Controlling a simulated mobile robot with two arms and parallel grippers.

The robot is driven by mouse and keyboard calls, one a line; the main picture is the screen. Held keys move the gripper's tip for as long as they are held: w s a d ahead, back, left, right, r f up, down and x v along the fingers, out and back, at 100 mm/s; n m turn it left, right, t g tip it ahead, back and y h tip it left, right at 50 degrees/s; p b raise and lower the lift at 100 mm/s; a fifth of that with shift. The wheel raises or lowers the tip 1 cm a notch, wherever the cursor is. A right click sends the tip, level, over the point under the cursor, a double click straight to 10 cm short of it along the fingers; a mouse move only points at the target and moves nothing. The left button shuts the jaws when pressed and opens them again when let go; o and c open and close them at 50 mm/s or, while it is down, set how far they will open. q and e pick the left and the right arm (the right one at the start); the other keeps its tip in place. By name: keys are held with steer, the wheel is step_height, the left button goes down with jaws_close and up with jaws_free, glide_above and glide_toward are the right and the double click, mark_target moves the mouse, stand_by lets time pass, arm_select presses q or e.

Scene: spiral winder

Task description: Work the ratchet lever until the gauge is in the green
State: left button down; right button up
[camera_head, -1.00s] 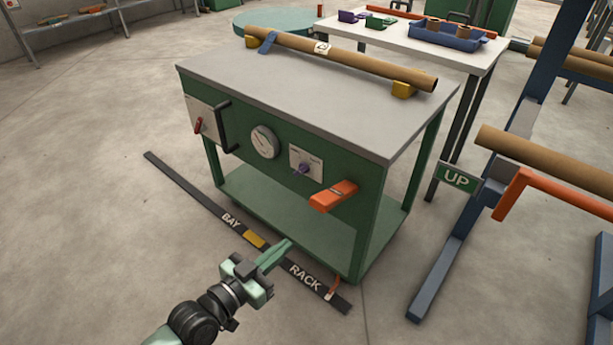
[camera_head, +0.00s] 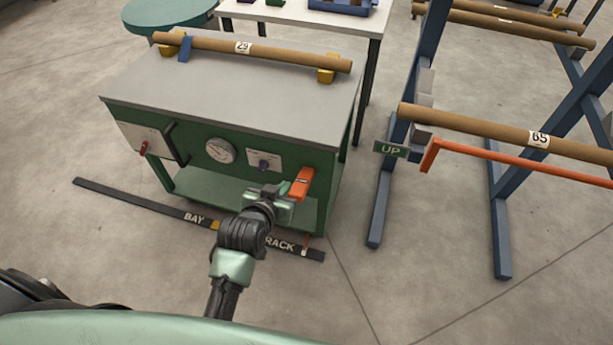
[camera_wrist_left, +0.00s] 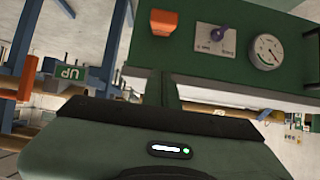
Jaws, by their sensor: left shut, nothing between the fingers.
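The orange ratchet lever (camera_head: 302,184) sticks out from the right part of the green bench's front panel; it also shows in the left wrist view (camera_wrist_left: 163,22). The round white gauge (camera_head: 220,151) is left of it on the same panel. It shows in the left wrist view (camera_wrist_left: 265,52) too, but I cannot tell whether its needle is in the green. My left gripper (camera_head: 288,192) is shut and empty, close beside the lever's lower left. In the wrist view its fingertips (camera_wrist_left: 163,84) appear apart from the lever. My right gripper is not in view.
A purple knob (camera_head: 263,165) sits between gauge and lever. A black handle (camera_head: 174,143) and small red lever (camera_head: 144,148) are at the left. A cardboard tube (camera_head: 275,53) lies on the bench. The blue rack (camera_head: 384,190) with an orange bar (camera_head: 500,157) stands right.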

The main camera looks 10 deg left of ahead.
arm_select(q)
steer(key=shift+s+d, duration=0.1)
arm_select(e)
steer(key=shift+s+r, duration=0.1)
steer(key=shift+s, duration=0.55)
arm_select(q)
glide_above(293, 193)
steer(key=w, duration=0.2)
step_height(293, 193, down, 6)
steer(key=shift+d+r, duration=0.15)
steer(key=shift+s+f, duration=0.35)
steer(key=shift+f, duration=0.3)
steer(key=shift+s+f, duration=0.35)
steer(key=shift+f, duration=0.25)
steer(key=shift+s+f, duration=0.25)
steer(key=shift+f, duration=0.35)
